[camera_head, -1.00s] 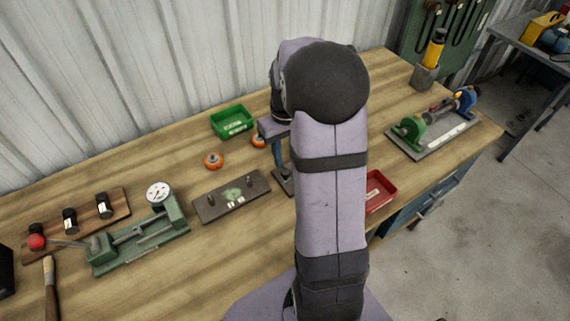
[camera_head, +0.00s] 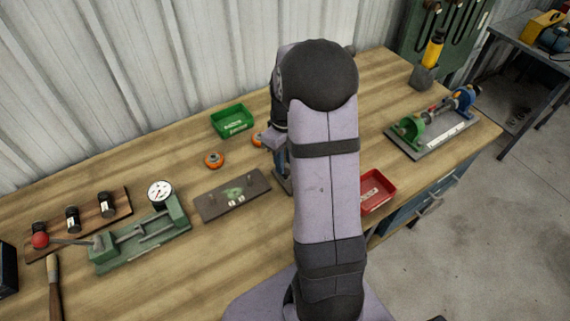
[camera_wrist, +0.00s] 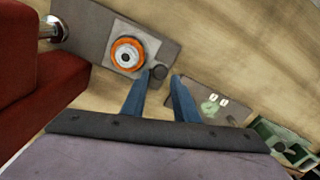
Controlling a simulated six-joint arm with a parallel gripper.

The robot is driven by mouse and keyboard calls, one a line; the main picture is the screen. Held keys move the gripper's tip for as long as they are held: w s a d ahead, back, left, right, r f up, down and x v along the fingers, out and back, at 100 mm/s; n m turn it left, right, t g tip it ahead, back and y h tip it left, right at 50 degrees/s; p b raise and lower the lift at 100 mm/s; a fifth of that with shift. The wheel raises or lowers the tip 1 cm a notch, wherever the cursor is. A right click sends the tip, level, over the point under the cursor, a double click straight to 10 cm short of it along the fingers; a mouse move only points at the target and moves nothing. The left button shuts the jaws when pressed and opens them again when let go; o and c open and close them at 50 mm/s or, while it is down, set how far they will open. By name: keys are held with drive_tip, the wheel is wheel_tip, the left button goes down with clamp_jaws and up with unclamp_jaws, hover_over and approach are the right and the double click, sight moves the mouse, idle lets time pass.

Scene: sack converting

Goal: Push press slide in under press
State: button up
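In the wrist view, the press slide is a grey plate (camera_wrist: 90,25) with a lighter square pad. An orange ring part with a white centre (camera_wrist: 127,54) sits on the pad. A dark round knob (camera_wrist: 157,72) stands near the plate's end. My gripper (camera_wrist: 160,79) has two blue fingers spread apart, with the knob between or just beyond their tips; contact cannot be told. The red press body (camera_wrist: 50,75) is at left, beside a chrome post (camera_wrist: 53,29). In the head view my arm hides the press and most of my gripper; a blue finger (camera_head: 281,160) shows.
A plate with pegs (camera_head: 232,195) lies left of my gripper. Orange parts (camera_head: 213,160), a green bin (camera_head: 232,121), a red bin (camera_head: 378,191), a green fixture (camera_head: 140,240) and a dial gauge (camera_head: 160,193) are around it. Bare bench (camera_head: 130,160) lies at back left.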

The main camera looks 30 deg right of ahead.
drive_tip(key=shift+f+p, duration=0.3)
drive_tip(key=shift+f, duration=1.2)
clamp_jaws()
drive_tip(key=shift+d, duration=1.95)
unclamp_jaws()
drive_tip(key=shift+a, duration=0.1)
drive_tip(key=shift+r, duration=0.1)
wheel_tip(320, 180, up, 7)
drive_tip(key=b, duration=0.2)
drive_tip(key=shift+r, duration=0.15)
drive_tip(key=shift+o, duration=0.3)
